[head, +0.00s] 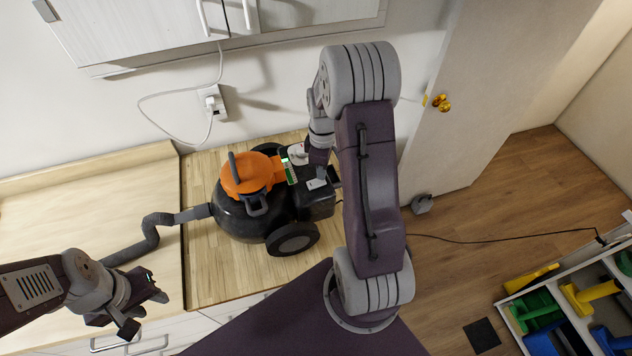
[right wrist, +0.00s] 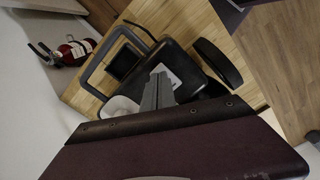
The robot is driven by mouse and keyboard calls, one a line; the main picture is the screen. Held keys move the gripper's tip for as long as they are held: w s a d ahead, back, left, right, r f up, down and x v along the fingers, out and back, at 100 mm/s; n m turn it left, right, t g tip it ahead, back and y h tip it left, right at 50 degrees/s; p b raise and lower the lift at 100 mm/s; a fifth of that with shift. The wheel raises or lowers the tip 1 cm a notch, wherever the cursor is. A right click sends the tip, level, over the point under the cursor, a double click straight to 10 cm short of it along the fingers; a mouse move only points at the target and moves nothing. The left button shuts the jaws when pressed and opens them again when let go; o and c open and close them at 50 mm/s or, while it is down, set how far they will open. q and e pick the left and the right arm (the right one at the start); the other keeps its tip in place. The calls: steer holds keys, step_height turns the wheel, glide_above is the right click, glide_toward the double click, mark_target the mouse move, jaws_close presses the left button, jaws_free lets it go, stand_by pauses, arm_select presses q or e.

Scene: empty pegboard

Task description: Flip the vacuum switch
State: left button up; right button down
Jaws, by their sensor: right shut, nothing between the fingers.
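The vacuum (head: 236,219) stands on the wooden counter, with a black body, an orange top (head: 250,172) and black wheels. Its rear black housing also shows in the right wrist view (right wrist: 190,62). A small light-grey plate (right wrist: 172,77) lies on that housing, and I cannot make out the switch lever or its position. My right gripper (right wrist: 158,76) is shut and empty, its fingertips over the plate; I cannot tell whether they touch it. In the head view my right arm reaches the vacuum's rear end. My left gripper (head: 143,308) is open and empty, left of the vacuum.
A grey hose (head: 146,236) runs left from the vacuum. A white cord hangs from a wall outlet (head: 213,101). Cabinets hang above the counter. A red extinguisher (right wrist: 75,49) shows in the right wrist view.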

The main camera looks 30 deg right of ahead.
steer(key=shift+f+b, duration=0.7)
steer(key=shift+f, duration=0.25)
stand_by(0.5)
step_height(320, 180, up, 7)
steer(key=p, duration=0.6)
steer(key=shift+r, duration=0.1)
stand_by(0.4)
